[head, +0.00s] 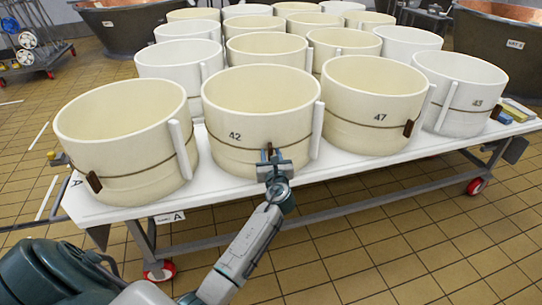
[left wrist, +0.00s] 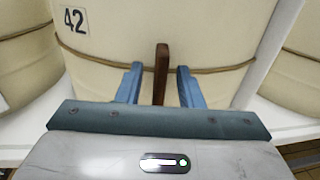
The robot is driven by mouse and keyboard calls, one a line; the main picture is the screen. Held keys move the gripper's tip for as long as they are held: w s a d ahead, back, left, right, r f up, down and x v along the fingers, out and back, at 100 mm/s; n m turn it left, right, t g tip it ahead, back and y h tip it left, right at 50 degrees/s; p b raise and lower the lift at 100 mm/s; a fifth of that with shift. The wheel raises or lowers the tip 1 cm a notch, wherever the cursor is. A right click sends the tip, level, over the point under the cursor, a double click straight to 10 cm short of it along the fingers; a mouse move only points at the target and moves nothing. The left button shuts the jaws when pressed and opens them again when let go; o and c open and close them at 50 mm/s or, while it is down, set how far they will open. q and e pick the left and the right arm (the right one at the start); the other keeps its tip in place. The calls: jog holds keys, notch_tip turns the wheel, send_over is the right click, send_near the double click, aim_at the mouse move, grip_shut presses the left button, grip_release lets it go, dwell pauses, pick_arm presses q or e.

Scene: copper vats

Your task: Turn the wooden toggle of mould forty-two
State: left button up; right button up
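Mould forty-two (head: 240,135) is a cream hoop marked 42 in the front row on the white table. A cord runs around it. Its brown wooden toggle (left wrist: 161,72) stands upright on the cord in the left wrist view. My left gripper (head: 269,154) is at the front of this mould. Its two blue fingers (left wrist: 156,84) are open, one on each side of the toggle, with a visible gap on both sides. In the head view the toggle is mostly hidden behind the fingers. My right gripper is not in view.
Mould 47 (head: 372,100) stands right of mould forty-two, and another cream mould (head: 125,150) stands left. More moulds fill the table (head: 225,185) behind. The tiled floor (head: 350,250) in front is clear. Copper vats (head: 505,50) stand at the back.

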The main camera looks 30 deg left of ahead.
pick_arm(q)
grip_shut()
